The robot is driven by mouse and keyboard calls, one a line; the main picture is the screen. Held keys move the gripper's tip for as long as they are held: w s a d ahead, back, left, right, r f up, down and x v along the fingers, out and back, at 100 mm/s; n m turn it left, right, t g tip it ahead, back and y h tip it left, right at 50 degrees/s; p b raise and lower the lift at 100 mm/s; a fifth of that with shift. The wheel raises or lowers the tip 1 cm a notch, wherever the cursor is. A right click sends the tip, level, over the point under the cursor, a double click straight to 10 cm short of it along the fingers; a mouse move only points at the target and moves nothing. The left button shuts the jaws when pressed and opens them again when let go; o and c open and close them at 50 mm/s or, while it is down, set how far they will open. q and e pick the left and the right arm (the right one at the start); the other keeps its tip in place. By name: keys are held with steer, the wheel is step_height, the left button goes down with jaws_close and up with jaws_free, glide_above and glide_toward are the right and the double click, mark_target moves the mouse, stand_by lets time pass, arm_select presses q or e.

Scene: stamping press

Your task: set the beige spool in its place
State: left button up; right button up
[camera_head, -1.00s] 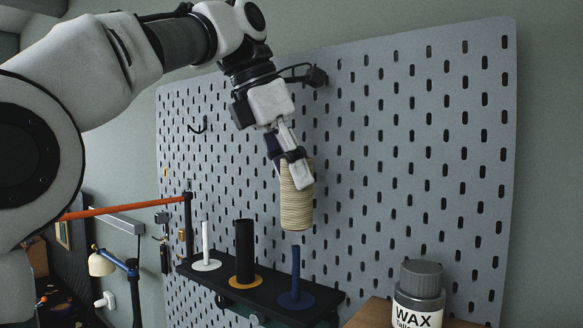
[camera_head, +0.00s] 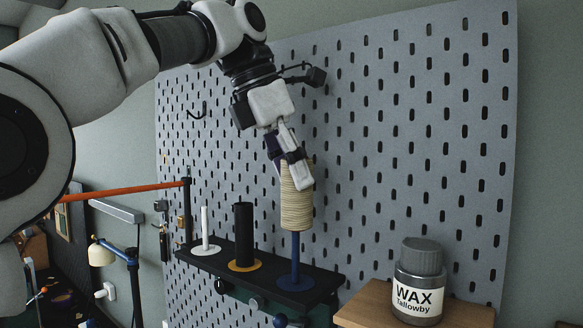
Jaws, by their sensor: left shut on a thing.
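The beige spool (camera_head: 297,208) is a ribbed cylinder, upright with a slight tilt. My left gripper (camera_head: 293,170) is shut on its upper end. The spool is right above the blue peg (camera_head: 295,258), which stands on a round blue base (camera_head: 293,285) on the black shelf (camera_head: 325,293). The spool's lower edge meets or slightly overlaps the peg's top in the picture; I cannot tell whether the tip is inside the spool. A white peg (camera_head: 205,226) and a thick black peg (camera_head: 243,232) on a yellow base stand to the left, both without a beige spool. My right gripper is not in view.
A grey pegboard (camera_head: 400,160) rises behind the shelf. A jar of wax (camera_head: 418,285) stands on a wooden surface (camera_head: 365,303) at the right. An orange bar (camera_head: 125,192) and a lamp (camera_head: 102,255) are at the left.

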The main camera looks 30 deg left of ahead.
mark_target(282, 205)
arm_select(q)
steer(key=shift+f+b, duration=4.1)
steer(key=shift+f, duration=0.25)
steer(key=o, duration=1.2)
steer(key=shift+o, duration=0.2)
steer(key=v, duration=0.7)
steer(key=shift+r, duration=0.2)
steer(key=shift+s, duration=0.15)
